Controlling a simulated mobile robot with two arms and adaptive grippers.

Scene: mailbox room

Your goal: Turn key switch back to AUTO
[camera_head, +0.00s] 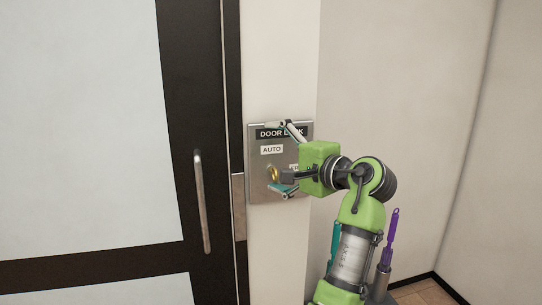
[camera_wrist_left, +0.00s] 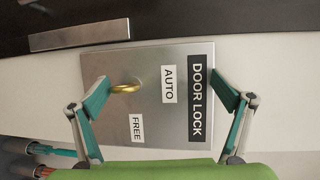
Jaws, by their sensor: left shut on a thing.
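The steel DOOR LOCK panel (camera_head: 257,190) is on the wall right of the door. It carries an AUTO label (camera_head: 271,149) and a FREE label (camera_wrist_left: 137,128), mostly hidden in the head view. The brass key (camera_head: 272,173) sits below AUTO; in the wrist view the key (camera_wrist_left: 125,88) lies roughly in line with the AUTO label (camera_wrist_left: 168,84). My left gripper (camera_head: 287,158) is at the panel, its fingers wide apart across it. In the wrist view the left gripper (camera_wrist_left: 163,90) has one fingertip at the key, the other at the DOOR LOCK sign. The grip contact is unclear.
A dark-framed door (camera_head: 176,120) with a long vertical handle (camera_head: 202,200) stands left of the panel. A wall corner is to the right. A purple-handled object (camera_head: 392,228) and a teal one (camera_head: 335,242) stand low beside my arm, near the wooden floor (camera_head: 425,292).

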